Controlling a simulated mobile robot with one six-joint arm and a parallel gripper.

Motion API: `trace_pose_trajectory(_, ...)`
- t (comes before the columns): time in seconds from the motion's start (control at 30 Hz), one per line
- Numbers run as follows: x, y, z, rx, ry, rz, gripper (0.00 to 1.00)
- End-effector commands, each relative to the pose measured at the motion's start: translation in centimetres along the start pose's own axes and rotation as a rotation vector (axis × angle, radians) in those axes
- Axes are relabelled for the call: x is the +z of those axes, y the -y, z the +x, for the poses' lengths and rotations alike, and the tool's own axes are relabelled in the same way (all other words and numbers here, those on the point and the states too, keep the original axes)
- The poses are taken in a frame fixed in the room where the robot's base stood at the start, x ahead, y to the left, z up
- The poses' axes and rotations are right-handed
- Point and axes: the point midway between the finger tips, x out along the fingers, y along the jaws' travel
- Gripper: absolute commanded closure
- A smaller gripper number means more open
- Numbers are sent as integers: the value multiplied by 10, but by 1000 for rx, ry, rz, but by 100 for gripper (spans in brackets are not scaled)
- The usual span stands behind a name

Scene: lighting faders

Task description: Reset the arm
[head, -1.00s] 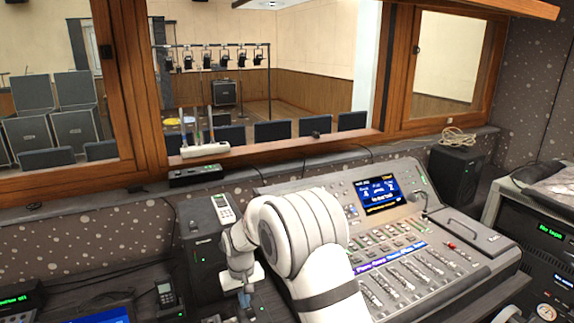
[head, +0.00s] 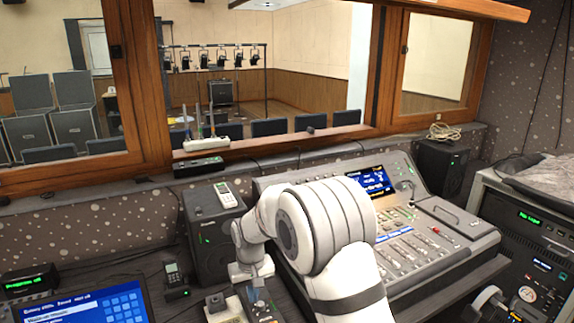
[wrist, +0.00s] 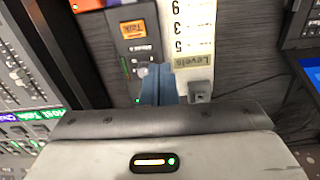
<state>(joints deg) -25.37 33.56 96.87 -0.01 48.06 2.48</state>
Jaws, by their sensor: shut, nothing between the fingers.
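My arm (head: 325,225), white and bent, reaches over the desk just left of the grey mixing console (head: 450,225) with its faders and blue screen. My gripper's white wrist end points down there, and its fingertips are hard to make out in the head view. In the wrist view my gripper (wrist: 158,85) shows as blue fingers, shut and empty. They lie in front of a small dark box with an orange "Talk" display (wrist: 139,30) and a pale card marked "Levels" (wrist: 195,40). I cannot tell whether they touch either.
A black speaker (head: 205,245) with a white remote on top stands behind my wrist. A laptop-like blue screen (head: 85,305) and a handheld phone (head: 173,278) are at the left. An equipment rack (head: 535,230) is at the right. Wooden window frames run behind the desk.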

Motion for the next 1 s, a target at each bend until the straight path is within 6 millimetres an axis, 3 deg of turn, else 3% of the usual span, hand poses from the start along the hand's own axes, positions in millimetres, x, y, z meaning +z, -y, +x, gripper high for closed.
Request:
trace_pose_trajectory(0.27,36,-36,-55,2,-40,59,100)
trace_pose_trajectory(0.37,60,-54,-81,4,-62,93,100)
trace_pose_trajectory(0.5,109,-81,-120,10,-97,153,100)
trace_pose_trajectory(0.7,186,-108,-157,23,-148,238,100)
trace_pose_trajectory(1.0,296,-120,-175,49,-215,357,100)
